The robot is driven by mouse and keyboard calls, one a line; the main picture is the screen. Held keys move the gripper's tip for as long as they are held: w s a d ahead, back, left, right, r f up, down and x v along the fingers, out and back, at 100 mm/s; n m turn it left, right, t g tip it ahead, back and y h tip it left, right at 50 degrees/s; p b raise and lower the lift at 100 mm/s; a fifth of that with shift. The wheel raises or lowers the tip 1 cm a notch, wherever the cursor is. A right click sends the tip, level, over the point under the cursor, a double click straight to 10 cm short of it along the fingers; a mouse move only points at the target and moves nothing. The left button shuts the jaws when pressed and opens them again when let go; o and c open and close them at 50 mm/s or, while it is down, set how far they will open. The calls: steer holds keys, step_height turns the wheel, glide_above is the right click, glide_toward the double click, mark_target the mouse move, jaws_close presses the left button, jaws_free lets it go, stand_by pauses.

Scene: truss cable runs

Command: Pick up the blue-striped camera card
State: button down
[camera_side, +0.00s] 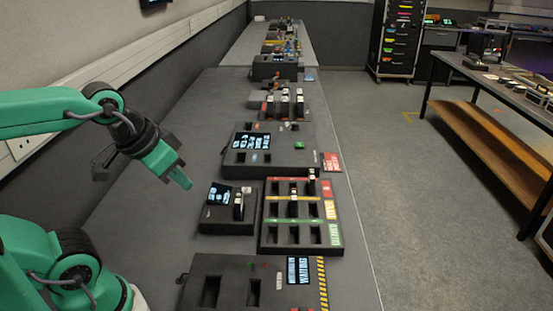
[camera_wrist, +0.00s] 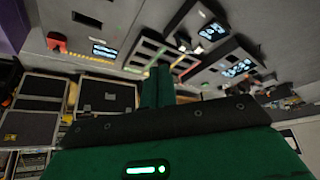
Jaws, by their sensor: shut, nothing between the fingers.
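My gripper (camera_side: 184,181) is shut and empty in the side view, held above the grey bench left of the devices. Its green fingers show together in the wrist view (camera_wrist: 158,85). A dark card (camera_side: 239,206) with a pale top stands upright in the small black dock (camera_side: 214,224), right of and below my fingertips in the picture. Other small cards stand in the black sorting tray (camera_side: 267,243), one near its top right (camera_side: 311,184). I cannot make out a blue stripe on any card. My gripper touches none of them.
A black box with a screen (camera_side: 245,160) stands behind the dock. A box with slots and hazard tape (camera_side: 235,282) lies in front. More devices line the bench further back. The bench surface (camera_side: 150,225) left of the dock is clear.

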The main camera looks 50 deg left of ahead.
steer(key=c, duration=1.3)
jaws_free()
steer(key=n+g, duration=0.5)
steer(key=n, duration=0.4)
glide_above(238, 195)
step_height(238, 195, down, 11)
steer(key=shift+d+r, duration=0.1)
steer(key=shift+w+a+f+g, duration=0.2)
steer(key=shift+w+f+g, duration=0.1)
steer(key=shift+f, duration=0.15)
steer(key=shift+s+f, duration=0.2)
steer(key=shift+f, duration=3.7)
